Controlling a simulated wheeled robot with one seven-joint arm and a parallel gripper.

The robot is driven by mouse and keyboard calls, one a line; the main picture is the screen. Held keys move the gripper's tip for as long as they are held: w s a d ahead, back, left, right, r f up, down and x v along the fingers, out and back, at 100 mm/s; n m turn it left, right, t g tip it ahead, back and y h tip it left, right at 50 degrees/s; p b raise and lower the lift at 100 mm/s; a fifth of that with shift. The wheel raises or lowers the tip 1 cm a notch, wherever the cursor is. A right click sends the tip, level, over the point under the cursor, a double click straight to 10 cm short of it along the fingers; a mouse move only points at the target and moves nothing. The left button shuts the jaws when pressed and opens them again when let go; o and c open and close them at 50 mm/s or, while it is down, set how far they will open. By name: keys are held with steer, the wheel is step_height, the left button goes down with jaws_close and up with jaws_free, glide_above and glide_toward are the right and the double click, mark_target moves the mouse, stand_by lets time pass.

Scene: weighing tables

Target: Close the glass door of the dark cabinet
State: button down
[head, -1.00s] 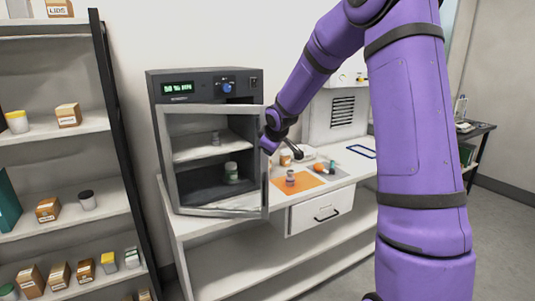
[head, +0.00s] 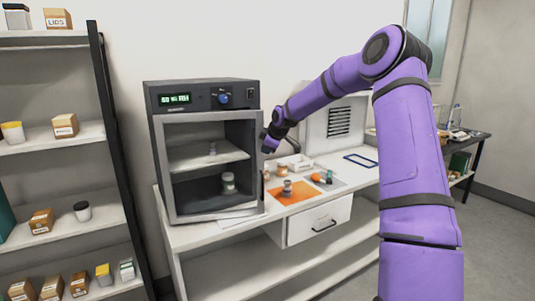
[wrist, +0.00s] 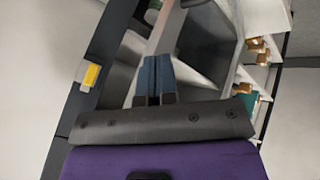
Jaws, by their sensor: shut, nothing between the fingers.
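The dark cabinet (head: 200,96) stands on the white table's left part, with a green display and a blue knob on top. Its glass door (head: 214,218), in a grey frame hinged at the left, stands slightly ajar. Through the glass I see a shelf and small containers. My gripper (head: 265,138) is at the door's free right edge in the head view. In the wrist view my gripper (wrist: 155,62) is shut and empty, its blue fingertips against or very close to the grey door frame (wrist: 168,28). I cannot tell if they touch.
An orange mat (head: 293,197) with small containers lies right of the cabinet. A white box-shaped device (head: 322,118) stands behind it. A shelf rack (head: 60,133) with several boxes is at the left. A drawer (head: 320,218) is below the tabletop.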

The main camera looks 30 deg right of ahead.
steer(key=w+d+n+y, duration=0.1)
steer(key=w+d+n, duration=0.1)
steer(key=w, duration=0.5)
steer(key=shift+w+d, duration=0.2)
steer(key=shift+w, duration=0.15)
steer(key=shift+s, duration=0.1)
